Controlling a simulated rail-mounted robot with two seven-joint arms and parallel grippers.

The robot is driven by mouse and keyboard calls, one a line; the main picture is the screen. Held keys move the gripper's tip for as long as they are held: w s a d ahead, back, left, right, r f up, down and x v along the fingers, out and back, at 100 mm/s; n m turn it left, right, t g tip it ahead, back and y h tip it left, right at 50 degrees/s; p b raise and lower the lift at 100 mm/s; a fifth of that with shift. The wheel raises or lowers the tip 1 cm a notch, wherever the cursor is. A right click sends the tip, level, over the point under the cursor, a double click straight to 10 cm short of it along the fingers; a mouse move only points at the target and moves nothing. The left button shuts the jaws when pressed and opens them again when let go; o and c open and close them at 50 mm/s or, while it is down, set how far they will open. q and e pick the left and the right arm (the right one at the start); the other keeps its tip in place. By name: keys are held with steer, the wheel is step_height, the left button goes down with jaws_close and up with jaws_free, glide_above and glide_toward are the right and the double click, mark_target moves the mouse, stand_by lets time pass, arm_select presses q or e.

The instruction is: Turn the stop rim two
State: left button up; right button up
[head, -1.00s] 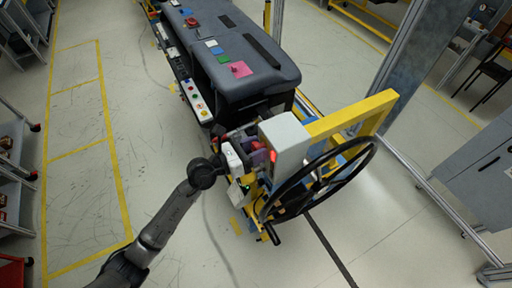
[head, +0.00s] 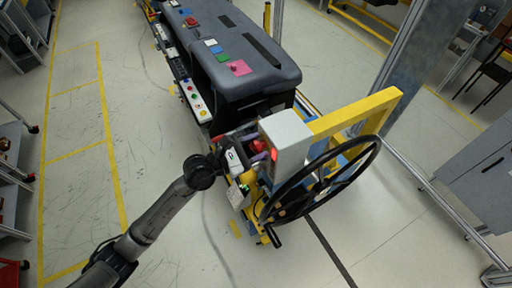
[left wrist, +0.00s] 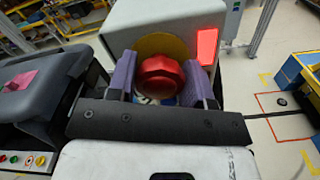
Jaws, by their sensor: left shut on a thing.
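The stop is a red knob with a lobed rim, on a yellow disc (left wrist: 161,45) on the face of a grey box. The red knob (left wrist: 161,77) shows in the left wrist view, between the two purple fingers of my left gripper (left wrist: 160,80). One finger is on each side of the rim, and the gripper is shut on it. In the head view my left gripper (head: 258,147) is at the left side of the grey box (head: 287,135), and the knob is mostly hidden there.
A lit red panel (left wrist: 207,48) is on the box beside the knob. A black steering wheel (head: 325,180) and a yellow beam (head: 355,112) stand right of the box. The dark dashboard (head: 245,75) with buttons lies behind. Open floor (head: 150,130) is on the left.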

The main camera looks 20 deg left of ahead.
arm_select(q)
steer(key=shift+m, duration=0.3)
steer(key=o, duration=0.9)
steer(key=shift+o, duration=0.2)
steer(key=b+v, duration=0.5)
steer(key=v, duration=0.8)
steer(key=shift+s+a, duration=0.25)
steer(key=shift+s, duration=0.05)
